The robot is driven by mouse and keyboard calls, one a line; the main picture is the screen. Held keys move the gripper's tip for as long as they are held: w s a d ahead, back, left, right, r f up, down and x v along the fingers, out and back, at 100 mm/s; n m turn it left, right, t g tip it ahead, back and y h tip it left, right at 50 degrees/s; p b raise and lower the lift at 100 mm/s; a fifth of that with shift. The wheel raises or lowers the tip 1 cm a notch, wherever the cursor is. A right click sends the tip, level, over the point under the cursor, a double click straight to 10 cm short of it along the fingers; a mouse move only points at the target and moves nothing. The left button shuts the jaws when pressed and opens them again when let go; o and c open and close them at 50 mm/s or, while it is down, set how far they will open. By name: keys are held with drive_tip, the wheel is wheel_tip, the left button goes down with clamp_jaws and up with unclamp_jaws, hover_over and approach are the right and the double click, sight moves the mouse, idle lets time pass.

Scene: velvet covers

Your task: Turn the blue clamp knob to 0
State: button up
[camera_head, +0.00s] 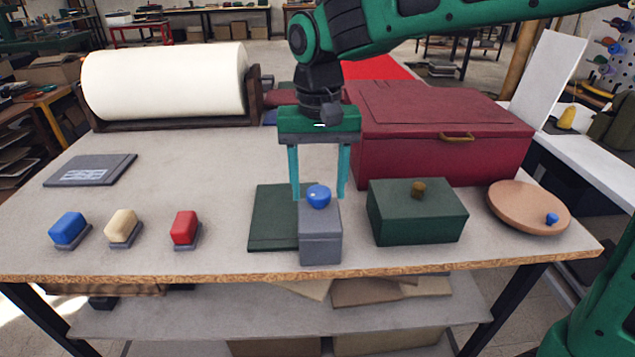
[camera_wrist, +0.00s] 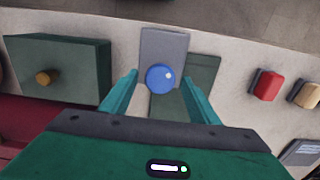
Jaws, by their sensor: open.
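The blue clamp knob (camera_head: 318,195) is a round blue ball on top of a grey block (camera_head: 320,240) near the table's front edge. In the wrist view the knob (camera_wrist: 161,78) shows a pale dot at its upper right. I can read no scale or numbers around it. My gripper (camera_head: 319,192) points down with its two teal fingers apart, one on each side of the knob. In the wrist view the fingers (camera_wrist: 161,85) flank the knob with gaps on both sides. I cannot tell their exact height against it.
A dark green plate (camera_head: 272,218) lies left of and behind the block. A green box (camera_head: 417,215) with a brown knob stands close on the right. A large red chest (camera_head: 440,125) stands behind. Blue, cream and red switches (camera_head: 185,228) sit left. A round wooden disc (camera_head: 527,208) lies right.

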drive_tip(key=shift+c, duration=0.2)
drive_tip(key=c, duration=1)
drive_tip(key=n, duration=0.4)
drive_tip(key=shift+n, duration=2.4)
drive_tip(key=o, duration=1)
